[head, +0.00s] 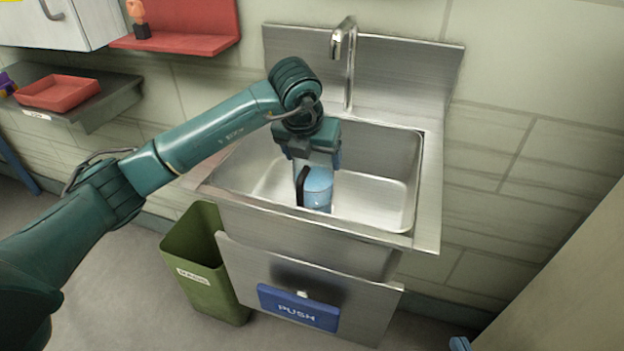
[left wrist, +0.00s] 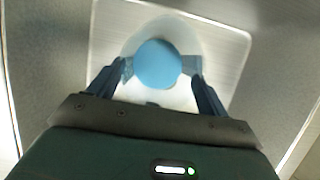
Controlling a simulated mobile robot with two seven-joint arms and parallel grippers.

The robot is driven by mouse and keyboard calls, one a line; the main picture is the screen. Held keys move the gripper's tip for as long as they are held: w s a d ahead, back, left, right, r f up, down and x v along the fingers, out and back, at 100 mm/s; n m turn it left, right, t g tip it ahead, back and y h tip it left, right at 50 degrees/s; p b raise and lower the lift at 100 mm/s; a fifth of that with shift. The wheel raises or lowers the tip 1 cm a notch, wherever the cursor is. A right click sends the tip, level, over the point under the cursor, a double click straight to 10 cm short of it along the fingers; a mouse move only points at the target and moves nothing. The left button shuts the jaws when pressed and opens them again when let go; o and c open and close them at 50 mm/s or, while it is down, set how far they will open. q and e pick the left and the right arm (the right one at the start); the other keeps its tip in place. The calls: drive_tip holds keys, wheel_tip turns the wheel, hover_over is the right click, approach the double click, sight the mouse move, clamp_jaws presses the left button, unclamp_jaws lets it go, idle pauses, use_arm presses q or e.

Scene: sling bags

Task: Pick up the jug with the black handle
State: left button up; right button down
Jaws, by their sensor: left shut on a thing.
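The jug (head: 319,187) is blue and clear, with a black handle (head: 302,186) on its left side. It is upright in the steel sink basin; whether it touches the basin floor I cannot tell. My left gripper (head: 316,158) is above it, pointing down, with its fingers shut on its upper part. In the left wrist view the jug (left wrist: 158,64) shows from above as a blue disc between the two fingertips (left wrist: 160,68). A small blue tip at the bottom right edge looks like my right gripper (head: 460,344); most of it is out of frame.
The steel sink (head: 432,180) has a raised front rim and side walls around the jug. The tap (head: 343,40) rises behind it. A green bin (head: 198,246) stands at the front left, beside a blue PUSH plate (head: 299,307). A red tray (head: 58,92) lies on the left shelf.

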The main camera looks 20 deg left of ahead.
use_arm(q)
drive_tip(key=shift+r, duration=0.1)
drive_tip(key=c, duration=1)
